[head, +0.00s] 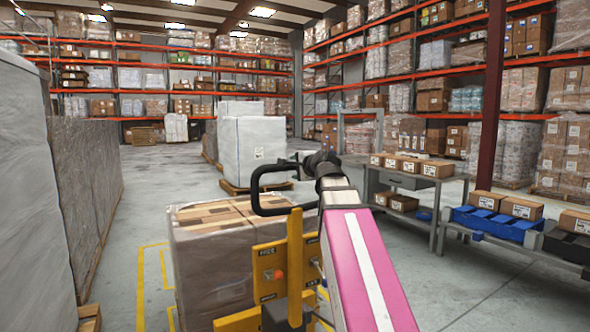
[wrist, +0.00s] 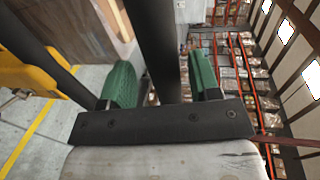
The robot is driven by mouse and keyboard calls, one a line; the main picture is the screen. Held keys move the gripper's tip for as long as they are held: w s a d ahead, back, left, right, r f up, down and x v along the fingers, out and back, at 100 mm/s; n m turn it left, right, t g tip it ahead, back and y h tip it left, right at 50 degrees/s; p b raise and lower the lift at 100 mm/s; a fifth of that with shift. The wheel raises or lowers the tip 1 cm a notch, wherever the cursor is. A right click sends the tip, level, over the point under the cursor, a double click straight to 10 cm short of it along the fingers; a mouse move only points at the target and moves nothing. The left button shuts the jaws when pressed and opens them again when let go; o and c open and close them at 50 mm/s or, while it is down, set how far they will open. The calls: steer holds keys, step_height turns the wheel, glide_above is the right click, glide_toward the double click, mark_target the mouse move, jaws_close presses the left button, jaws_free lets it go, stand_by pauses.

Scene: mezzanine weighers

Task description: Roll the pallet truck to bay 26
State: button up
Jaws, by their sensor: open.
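The yellow pallet truck (head: 270,277) stands in front of me with a shrink-wrapped load of cartons (head: 212,255) beyond it. Its black loop handle (head: 258,190) rises above the yellow body. My gripper (head: 291,163) is at the handle's upper right, at the end of my pink and white arm. In the wrist view my gripper (wrist: 162,82) is open, with one green finger on each side of a dark handle bar (wrist: 158,45). I cannot tell whether either finger touches the bar. No sign reading 26 is legible.
Yellow lines (head: 141,290) mark the floor left of the load. A grey wrapped stack (head: 85,185) walls the left side. A white wrapped pallet load (head: 252,150) stands ahead. A bench (head: 437,190) with cartons is at right. Open floor lies ahead-left.

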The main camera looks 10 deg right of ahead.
steer(key=v, duration=0.9)
steer(key=shift+w+f, duration=0.1)
steer(key=shift+w, duration=0.05)
